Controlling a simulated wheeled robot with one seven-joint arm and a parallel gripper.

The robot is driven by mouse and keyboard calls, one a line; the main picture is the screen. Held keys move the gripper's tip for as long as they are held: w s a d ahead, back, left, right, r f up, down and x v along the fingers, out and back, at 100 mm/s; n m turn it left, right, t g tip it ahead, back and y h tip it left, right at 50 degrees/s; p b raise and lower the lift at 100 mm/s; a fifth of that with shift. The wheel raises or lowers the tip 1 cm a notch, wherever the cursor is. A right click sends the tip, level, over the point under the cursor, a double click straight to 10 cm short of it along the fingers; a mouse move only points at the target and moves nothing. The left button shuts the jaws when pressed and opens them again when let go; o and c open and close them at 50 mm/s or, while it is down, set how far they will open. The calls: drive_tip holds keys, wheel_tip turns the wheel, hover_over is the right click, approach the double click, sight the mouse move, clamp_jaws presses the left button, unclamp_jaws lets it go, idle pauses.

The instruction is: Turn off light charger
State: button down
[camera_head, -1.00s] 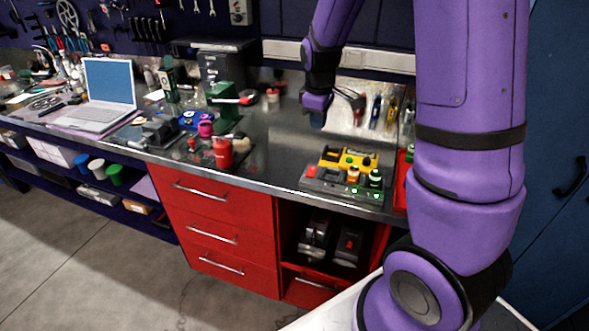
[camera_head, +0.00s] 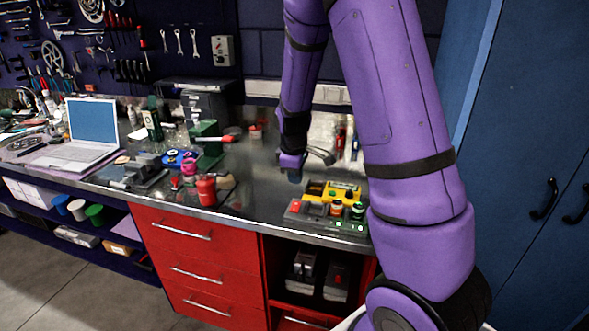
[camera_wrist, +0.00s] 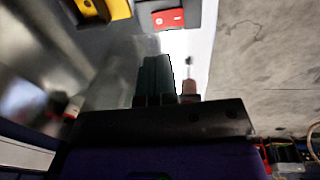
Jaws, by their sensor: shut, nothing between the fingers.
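The light charger appears to be the grey box (camera_head: 325,223) at the bench's front edge, with a red button (camera_head: 295,206) at its left end and small green lights at its right. Lights with orange and green caps (camera_head: 336,208) stand in it. My gripper (camera_head: 292,175) hangs over the bench, left of and behind the charger, apart from it. In the wrist view my gripper's fingers (camera_wrist: 158,78) are together and empty. There the red button block (camera_wrist: 168,19) shows at the top, beyond the fingertips.
A yellow case (camera_head: 332,190) sits directly behind the charger. A red canister (camera_head: 206,190) and a green vise-like tool (camera_head: 207,142) stand to the left. Clear metal bench top (camera_head: 255,200) lies between. Red drawers (camera_head: 185,235) are below the bench.

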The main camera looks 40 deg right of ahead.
sight(295, 207)
drive_tip(key=f, duration=0.8)
drive_tip(key=shift+w+d+f, duration=0.3)
drive_tip(key=shift+d+f, duration=0.05)
drive_tip(key=shift+d, duration=0.05)
drive_tip(key=shift+f, duration=0.15)
drive_tip(key=shift+s+a, duration=0.1)
drive_tip(key=shift+a, duration=0.05)
drive_tip(key=shift+s+a+r, duration=0.2)
drive_tip(key=shift+s+a, duration=0.15)
drive_tip(key=shift+a, duration=0.05)
drive_tip(key=shift+r, duration=0.1)
